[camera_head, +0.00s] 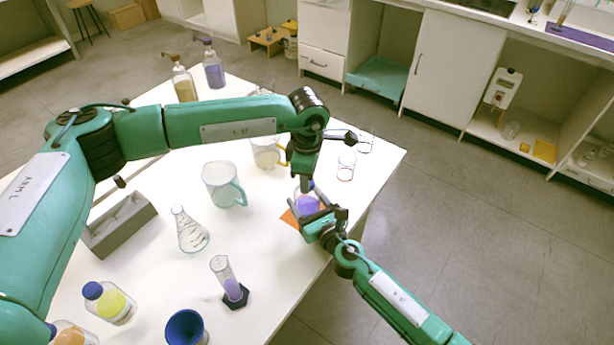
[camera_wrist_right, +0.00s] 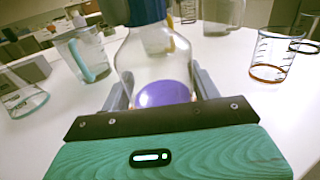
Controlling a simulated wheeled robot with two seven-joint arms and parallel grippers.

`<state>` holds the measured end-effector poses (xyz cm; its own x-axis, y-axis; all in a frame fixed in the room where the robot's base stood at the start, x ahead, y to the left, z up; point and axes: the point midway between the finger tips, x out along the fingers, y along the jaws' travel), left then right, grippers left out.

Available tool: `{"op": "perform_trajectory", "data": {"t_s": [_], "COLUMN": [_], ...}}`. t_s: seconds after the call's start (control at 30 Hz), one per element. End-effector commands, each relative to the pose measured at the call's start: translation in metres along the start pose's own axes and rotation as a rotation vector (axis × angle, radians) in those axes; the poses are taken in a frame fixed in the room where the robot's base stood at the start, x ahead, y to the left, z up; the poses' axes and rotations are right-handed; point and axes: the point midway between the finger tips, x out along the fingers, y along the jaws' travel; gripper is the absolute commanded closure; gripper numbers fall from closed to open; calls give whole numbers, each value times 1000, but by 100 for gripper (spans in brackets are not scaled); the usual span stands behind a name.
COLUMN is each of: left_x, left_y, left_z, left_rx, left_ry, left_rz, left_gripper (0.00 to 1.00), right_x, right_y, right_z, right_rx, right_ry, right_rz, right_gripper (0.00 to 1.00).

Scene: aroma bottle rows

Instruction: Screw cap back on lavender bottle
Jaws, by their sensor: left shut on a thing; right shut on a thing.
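My right gripper (camera_head: 312,213) is shut around the bottle's body from the front, one finger on each side. A blue cap (camera_wrist_right: 146,12) is at the bottle's neck at the top of the right wrist view. My left gripper (camera_head: 306,180) points down over the bottle and is shut on the cap. The join between cap and neck is too small to judge.
A conical flask (camera_head: 190,232), a graduated cylinder (camera_head: 229,283), a blue cup (camera_head: 186,328) and a grey rack (camera_head: 120,225) are to the left. The table's right edge is near.

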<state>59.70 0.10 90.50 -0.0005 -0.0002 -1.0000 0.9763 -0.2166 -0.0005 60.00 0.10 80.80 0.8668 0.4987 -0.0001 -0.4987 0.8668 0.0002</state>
Motion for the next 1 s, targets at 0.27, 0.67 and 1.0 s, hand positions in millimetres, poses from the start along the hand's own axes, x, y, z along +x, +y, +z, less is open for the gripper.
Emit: {"op": "perform_trajectory", "data": {"t_s": [0.27, 0.67, 1.0], "left_x": [0, 0, 0], "left_y": [1, 2, 2], "left_z": [-1, 0, 1], "left_rx": [453, 1112, 1674], "left_ry": [2, 2, 3], "left_rz": [1, 1, 1], "left_gripper": [94, 94, 94], "right_x": [0, 0, 0], "right_y": [0, 0, 0], "right_z": [0, -1, -1], "right_rx": [0, 0, 0], "right_ry": [1, 1, 1], "right_rz": [0, 0, 1], "right_gripper": [100, 100, 100]}}
